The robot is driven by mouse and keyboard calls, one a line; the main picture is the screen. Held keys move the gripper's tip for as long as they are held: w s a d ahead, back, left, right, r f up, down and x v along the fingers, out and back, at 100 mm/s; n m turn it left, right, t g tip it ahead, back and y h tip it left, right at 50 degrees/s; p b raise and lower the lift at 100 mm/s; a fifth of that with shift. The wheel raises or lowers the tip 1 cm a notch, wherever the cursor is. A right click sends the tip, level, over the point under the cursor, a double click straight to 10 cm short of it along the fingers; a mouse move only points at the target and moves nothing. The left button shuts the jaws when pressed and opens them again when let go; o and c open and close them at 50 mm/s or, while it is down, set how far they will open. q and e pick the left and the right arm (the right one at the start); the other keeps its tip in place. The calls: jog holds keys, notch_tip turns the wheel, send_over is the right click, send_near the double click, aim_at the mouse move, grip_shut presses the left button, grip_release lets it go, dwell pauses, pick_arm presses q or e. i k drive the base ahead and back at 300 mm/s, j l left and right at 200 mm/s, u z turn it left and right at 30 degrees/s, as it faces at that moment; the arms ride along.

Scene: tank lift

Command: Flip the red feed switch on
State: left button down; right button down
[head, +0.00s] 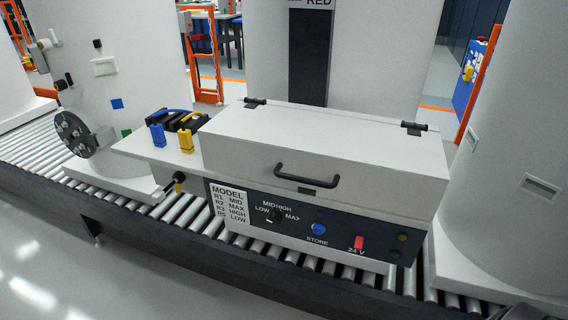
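The red feed switch (359,243) sits on the dark front panel of a white control box (300,150), with the label "24 V" just below it. Its on or off position is too small to tell.
The box stands over a roller conveyor (200,215). A side shelf (150,152) at its left carries blue and yellow clips and black parts. Large white tanks (520,150) stand left, behind and right. The grey floor (90,280) in front is clear.

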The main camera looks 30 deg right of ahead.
aim_at(360, 240)
jog(key=z, duration=1.5)
